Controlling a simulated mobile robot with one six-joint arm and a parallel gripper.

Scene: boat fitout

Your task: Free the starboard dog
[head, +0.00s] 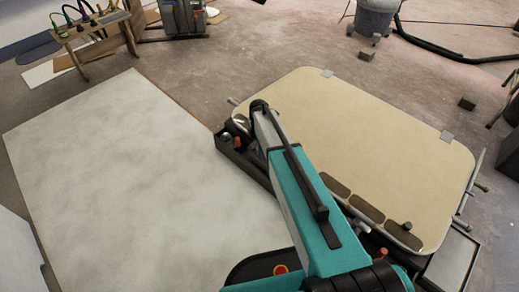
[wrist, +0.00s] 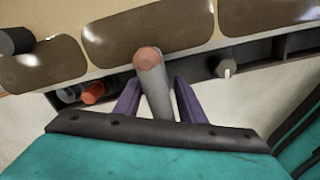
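A cream hatch panel (head: 360,150) with rounded corners lies flat in the head view, with several brown pads (head: 332,183) along its near edge. In the wrist view, a grey cylindrical handle (wrist: 152,80) with a copper-coloured end stands between the two purple fingers of my gripper (wrist: 157,92). The fingers are spread, one on each side; light floor seems to show beside the handle, and contact is not clear. I cannot tell whether this handle is the starboard dog. My arm hides the gripper in the head view.
A dark knob (head: 407,226) stands on the panel's near right corner. A dark tray (wrist: 285,50) runs beside the pads, holding an orange-ended piece (wrist: 93,93). A large pale board (head: 130,180) fills the left. Bare floor lies behind, with a grey vacuum (head: 375,18) and small blocks.

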